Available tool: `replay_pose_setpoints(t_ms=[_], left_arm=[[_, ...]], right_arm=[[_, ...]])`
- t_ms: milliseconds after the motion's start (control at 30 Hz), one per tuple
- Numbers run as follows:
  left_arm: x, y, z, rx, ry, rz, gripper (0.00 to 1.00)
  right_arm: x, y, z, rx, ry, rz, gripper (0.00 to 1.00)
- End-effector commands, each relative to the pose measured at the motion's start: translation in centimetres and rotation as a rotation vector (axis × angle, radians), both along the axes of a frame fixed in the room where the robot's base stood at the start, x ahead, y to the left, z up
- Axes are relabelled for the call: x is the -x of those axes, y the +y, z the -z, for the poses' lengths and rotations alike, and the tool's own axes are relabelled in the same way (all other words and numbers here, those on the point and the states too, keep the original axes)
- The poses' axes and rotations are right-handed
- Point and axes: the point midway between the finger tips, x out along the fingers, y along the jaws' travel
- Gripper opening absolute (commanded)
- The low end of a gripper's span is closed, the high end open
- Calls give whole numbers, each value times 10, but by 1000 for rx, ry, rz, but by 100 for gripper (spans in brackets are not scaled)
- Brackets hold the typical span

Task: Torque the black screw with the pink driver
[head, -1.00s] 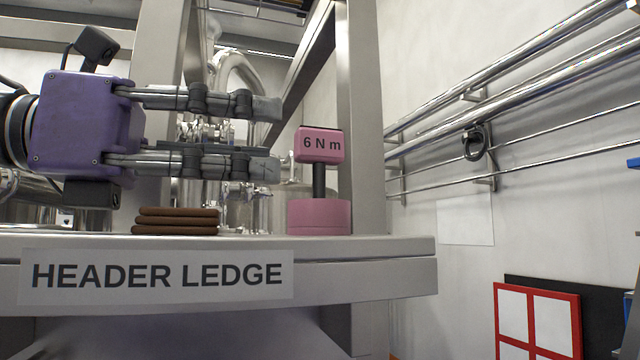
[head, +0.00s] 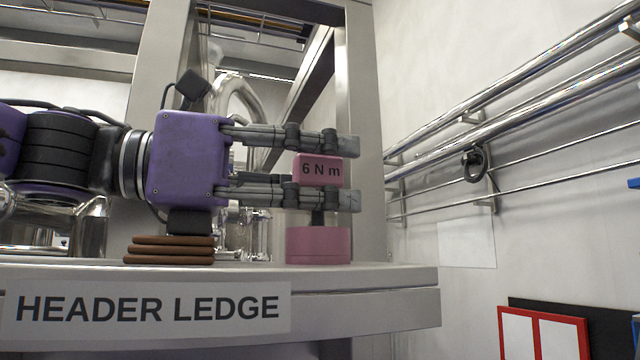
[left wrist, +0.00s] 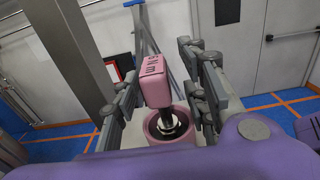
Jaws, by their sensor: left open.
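The pink driver (head: 318,169), marked "6 N m", stands upright in a round pink holder (head: 318,246) on the ledge. In the left wrist view the driver's pink head (left wrist: 153,80) shows above its dark shaft, with the holder (left wrist: 150,137) below. My left gripper (head: 356,174) is open, with its fingers level on either side of the driver head, one above and one below in the head view. In the left wrist view its fingers (left wrist: 160,85) flank the head with gaps. No black screw can be made out. My right gripper is not in view.
The ledge (head: 400,283) carries a "HEADER LEDGE" label (head: 150,308). A stack of brown discs (head: 170,249) lies left of the holder, below my left gripper. A steel post (head: 362,120) rises behind the driver. Metal rails (head: 540,90) run along the right wall.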

Motion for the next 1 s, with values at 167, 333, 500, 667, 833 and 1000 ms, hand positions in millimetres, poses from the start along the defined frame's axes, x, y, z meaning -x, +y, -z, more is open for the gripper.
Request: replay_pose_setpoints(t_ms=[167,333,500,667,833,1000], left_arm=[[0,1,0,1,0,-1,34],[0,1,0,0,0,0,12],[0,1,0,0,1,0,0],[0,1,0,1,0,0,0],[0,1,-4,0,-2,-1,0],[-1,1,-20,2,-4,-1,0]], right_arm=[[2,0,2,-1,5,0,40],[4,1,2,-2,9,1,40],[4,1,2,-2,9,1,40],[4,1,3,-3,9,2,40],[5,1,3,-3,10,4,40],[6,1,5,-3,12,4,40]])
